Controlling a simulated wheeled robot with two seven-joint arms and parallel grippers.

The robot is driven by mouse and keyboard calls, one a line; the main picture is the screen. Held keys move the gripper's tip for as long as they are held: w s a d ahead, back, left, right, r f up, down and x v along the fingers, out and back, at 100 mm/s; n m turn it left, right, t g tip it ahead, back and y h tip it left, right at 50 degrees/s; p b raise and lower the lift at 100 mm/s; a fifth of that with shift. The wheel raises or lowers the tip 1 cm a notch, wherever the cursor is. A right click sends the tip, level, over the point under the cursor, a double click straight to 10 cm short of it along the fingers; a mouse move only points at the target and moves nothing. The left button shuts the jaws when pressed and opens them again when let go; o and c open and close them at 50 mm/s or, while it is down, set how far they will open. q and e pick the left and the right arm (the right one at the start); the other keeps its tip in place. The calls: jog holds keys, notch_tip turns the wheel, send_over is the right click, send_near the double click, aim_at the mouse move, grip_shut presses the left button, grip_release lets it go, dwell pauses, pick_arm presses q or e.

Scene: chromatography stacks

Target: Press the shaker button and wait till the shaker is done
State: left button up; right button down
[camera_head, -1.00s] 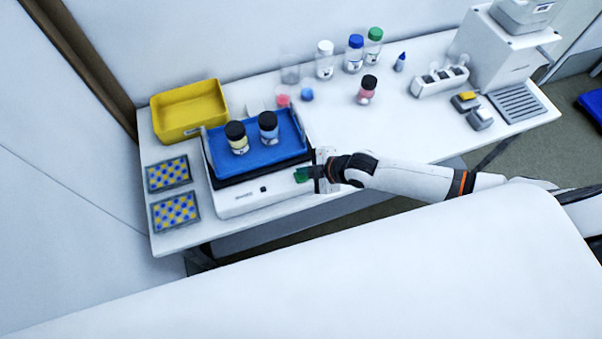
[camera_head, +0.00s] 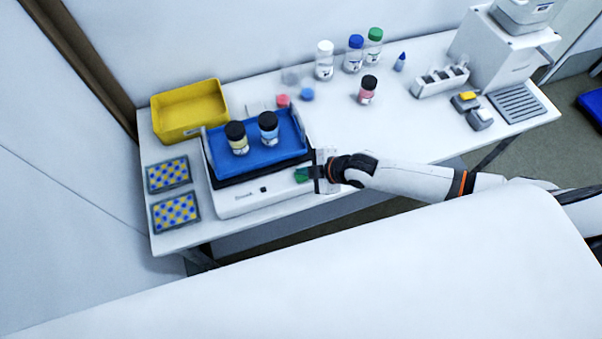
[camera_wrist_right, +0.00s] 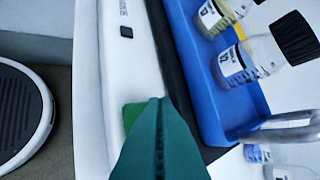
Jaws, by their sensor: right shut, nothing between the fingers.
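The shaker (camera_head: 235,203) is a white box near the table's front left edge, with a blue tray (camera_head: 288,142) on top. Two black-capped bottles stand in the tray, one yellowish (camera_head: 239,144) and one bluish (camera_head: 268,134). A green button (camera_head: 301,175) sits at the right of the shaker's front face; its edge also shows in the right wrist view (camera_wrist_right: 131,113). My right gripper (camera_head: 312,173) is shut and empty, its tips (camera_wrist_right: 157,101) at the button and partly covering it. I cannot tell whether they touch or press it. My left gripper is out of view.
A yellow bin (camera_head: 190,124) stands behind the shaker, and two patterned racks (camera_head: 169,174) lie left of it. Several capped bottles stand toward the back; a red one (camera_head: 367,92) is mid-table. A white instrument (camera_head: 497,58) stands at the right.

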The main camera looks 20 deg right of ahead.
jog(key=shift+f, duration=0.1)
dwell(0.4)
jog(key=shift+f, duration=0.35)
